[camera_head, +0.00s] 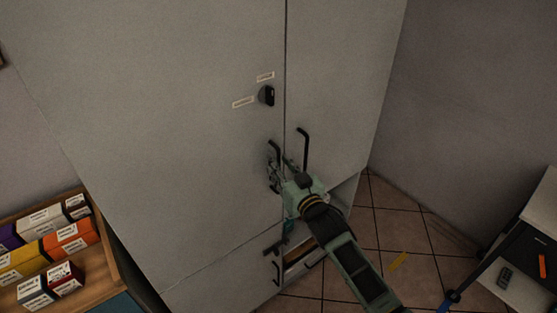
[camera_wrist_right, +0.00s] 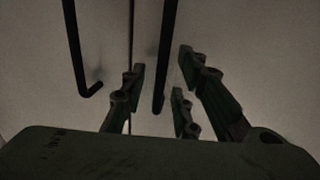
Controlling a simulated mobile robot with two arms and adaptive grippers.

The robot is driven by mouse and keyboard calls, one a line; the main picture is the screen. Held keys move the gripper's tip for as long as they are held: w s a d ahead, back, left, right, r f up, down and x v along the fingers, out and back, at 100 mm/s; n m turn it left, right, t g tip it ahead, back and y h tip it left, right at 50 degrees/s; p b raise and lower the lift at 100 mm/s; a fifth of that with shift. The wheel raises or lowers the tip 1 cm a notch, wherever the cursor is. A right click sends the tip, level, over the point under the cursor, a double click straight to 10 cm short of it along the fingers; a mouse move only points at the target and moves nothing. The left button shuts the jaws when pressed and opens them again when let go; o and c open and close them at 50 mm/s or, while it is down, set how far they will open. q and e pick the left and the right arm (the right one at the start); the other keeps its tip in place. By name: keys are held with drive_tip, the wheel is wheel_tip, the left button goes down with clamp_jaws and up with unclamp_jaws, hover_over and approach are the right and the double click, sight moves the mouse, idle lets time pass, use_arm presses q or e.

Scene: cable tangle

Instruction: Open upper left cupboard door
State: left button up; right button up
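The upper left cupboard door (camera_head: 190,130) is a large grey panel and looks shut against the centre seam. Its black bar handle (camera_head: 274,150) stands just left of the seam, its lower part overlapped by my right gripper (camera_head: 275,175). The right gripper reaches in from the lower right with its fingers at this handle. In the right wrist view the gripper's fingers (camera_wrist_right: 150,95) are apart, with one black handle bar (camera_wrist_right: 165,50) appearing between them; contact cannot be told. A second bar (camera_wrist_right: 75,50) lies outside the fingers. My left gripper is not in view.
The upper right door (camera_head: 345,70) has its own black handle (camera_head: 303,148), close beside my right gripper. A black lock knob (camera_head: 267,95) sits above the left handle. A shelf with boxes (camera_head: 65,240) stands at left, a table (camera_head: 530,250) at right. Tiled floor lies between.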

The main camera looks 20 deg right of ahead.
drive_tip(key=shift+w+a, duration=0.15)
drive_tip(key=shift+w, duration=0.4)
clamp_jaws()
